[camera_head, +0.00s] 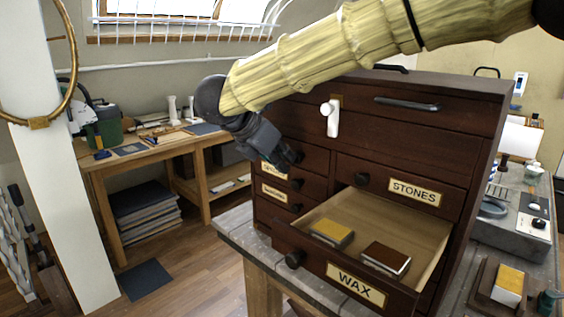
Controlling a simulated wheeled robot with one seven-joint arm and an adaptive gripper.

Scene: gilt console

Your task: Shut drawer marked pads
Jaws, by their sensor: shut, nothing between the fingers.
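A dark wooden drawer chest (455,138) stands on a bench. Its lower right drawer, labelled WAX (357,284), is pulled out. A yellow-covered block (332,233) and a brown-covered block (386,258) lie inside it. Above it, the drawer labelled STONES (415,192) is shut. Two smaller drawers at the left look shut; the labels on the upper left drawer (318,157) and the lower left drawer (273,192) are too small to read. I see no label reading PADS. My gripper (292,158) is shut and empty, in front of the upper left drawer, partly covering it; contact is unclear.
A white handle-like piece (331,117) sticks out of the chest's upper front. The open drawer juts over the bench edge (240,240). A wooden worktable (150,150) stands behind at left, and a white post (65,160) at far left. Open floor lies between.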

